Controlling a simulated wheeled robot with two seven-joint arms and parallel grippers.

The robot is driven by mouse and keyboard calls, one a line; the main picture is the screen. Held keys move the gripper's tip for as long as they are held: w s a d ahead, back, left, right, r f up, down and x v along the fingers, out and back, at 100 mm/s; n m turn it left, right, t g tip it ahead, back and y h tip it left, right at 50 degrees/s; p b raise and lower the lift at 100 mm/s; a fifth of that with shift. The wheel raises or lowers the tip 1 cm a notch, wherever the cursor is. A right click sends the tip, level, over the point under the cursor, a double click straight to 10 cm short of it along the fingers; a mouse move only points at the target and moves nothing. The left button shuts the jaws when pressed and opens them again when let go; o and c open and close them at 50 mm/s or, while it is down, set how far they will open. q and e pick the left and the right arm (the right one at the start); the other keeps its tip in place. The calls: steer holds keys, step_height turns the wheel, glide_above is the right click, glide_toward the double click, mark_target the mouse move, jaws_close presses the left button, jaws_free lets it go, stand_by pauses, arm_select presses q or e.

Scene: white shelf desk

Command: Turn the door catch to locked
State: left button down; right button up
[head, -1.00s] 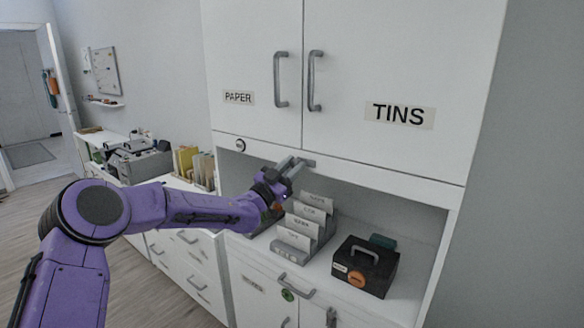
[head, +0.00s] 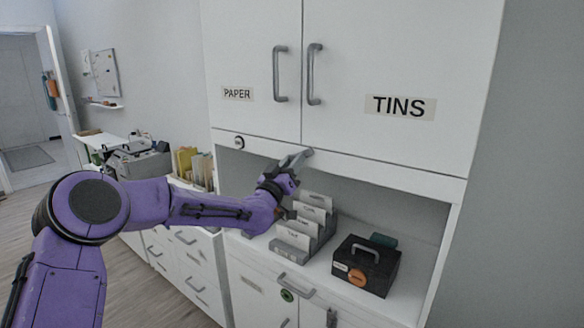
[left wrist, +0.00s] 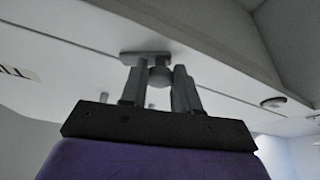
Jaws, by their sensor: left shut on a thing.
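The door catch is a small grey piece on the white rail under the upper cupboard doors. In the head view my left gripper (head: 297,159) reaches up to it from below and mostly hides it. In the left wrist view the grey catch (left wrist: 145,57) shows as a flat bar at the fingertips, with a rounded knob (left wrist: 158,75) between the two fingers. My left gripper is shut on the catch. The exact angle of the catch is hard to tell in the head view. My right gripper is not in view.
The PAPER door (head: 250,60) and TINS door (head: 400,60) above are closed. A round lock (head: 239,143) sits left on the rail. Below, in the open bay, stand a file rack (head: 305,235) with cards and a black box (head: 365,268).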

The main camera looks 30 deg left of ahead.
arm_select(q)
steer(key=n+g+y, duration=0.1)
steer(key=n, duration=0.4)
steer(key=n+g+y+p, duration=0.1)
steer(key=n+y, duration=0.1)
steer(key=n, duration=0.3)
steer(key=n+g+y+p, duration=0.1)
steer(key=n+y, duration=0.1)
steer(key=n, duration=0.2)
steer(key=shift+d+r+n+g, duration=0.2)
steer(key=shift+r+n+g, duration=0.1)
steer(key=shift+n, duration=0.1)
steer(key=c, duration=0.8)
jaws_free()
